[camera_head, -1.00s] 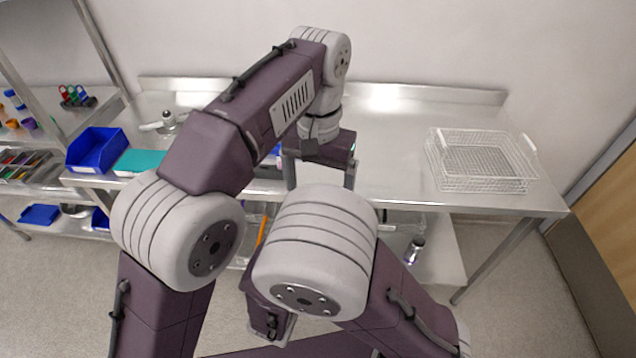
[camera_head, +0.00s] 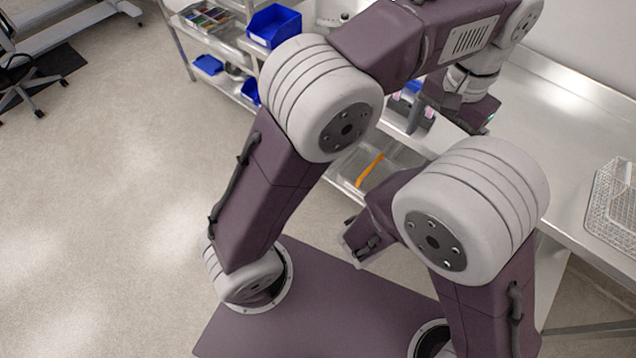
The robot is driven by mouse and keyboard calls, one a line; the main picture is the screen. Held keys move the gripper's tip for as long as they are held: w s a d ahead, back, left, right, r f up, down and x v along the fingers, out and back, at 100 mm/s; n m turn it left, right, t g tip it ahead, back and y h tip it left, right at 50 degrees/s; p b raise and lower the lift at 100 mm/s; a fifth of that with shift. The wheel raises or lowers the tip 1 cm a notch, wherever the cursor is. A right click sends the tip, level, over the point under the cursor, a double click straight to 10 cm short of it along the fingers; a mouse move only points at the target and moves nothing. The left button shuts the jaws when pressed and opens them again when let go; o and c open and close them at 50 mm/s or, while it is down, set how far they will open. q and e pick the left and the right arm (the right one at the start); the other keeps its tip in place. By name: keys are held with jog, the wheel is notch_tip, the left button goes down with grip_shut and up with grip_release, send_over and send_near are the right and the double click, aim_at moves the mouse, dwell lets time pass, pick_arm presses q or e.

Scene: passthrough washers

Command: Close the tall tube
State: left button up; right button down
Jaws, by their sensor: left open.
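My left arm rises in front of the counter and bends over to the right. My left gripper (camera_head: 447,122) hangs over the front part of the steel counter (camera_head: 560,125), open, with its fingers partly hidden by my own arm links. No tall tube or cap can be made out. Small blue and white items (camera_head: 411,92) show beside the left gripper, partly covered, and I cannot tell what they are. My right arm is folded in front, and its gripper is not visible.
A white wire basket (camera_head: 612,205) stands on the counter at the right edge. A blue bin (camera_head: 273,27) sits on the shelving at the upper left. An orange strip (camera_head: 369,170) shows below the counter. The floor (camera_head: 110,200) at left is clear; an office chair (camera_head: 25,75) stands far left.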

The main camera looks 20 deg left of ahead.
pick_arm(q)
jog(key=a+f+n, duration=0.3)
jog(key=a+f, duration=0.6)
jog(key=a, duration=0.3)
pick_arm(e)
jog(key=shift+w+a, duration=0.1)
jog(key=shift+a, duration=0.05)
pick_arm(q)
jog(key=s+a+f+n+t, duration=0.1)
jog(key=s+a+f+n, duration=0.1)
jog(key=s+a+f, duration=0.6)
jog(key=s+a, duration=0.1)
jog(key=s, duration=0.1)
jog(key=shift+s+a+f, duration=0.3)
jog(key=shift+s+f, duration=0.05)
jog(key=shift+f, duration=0.05)
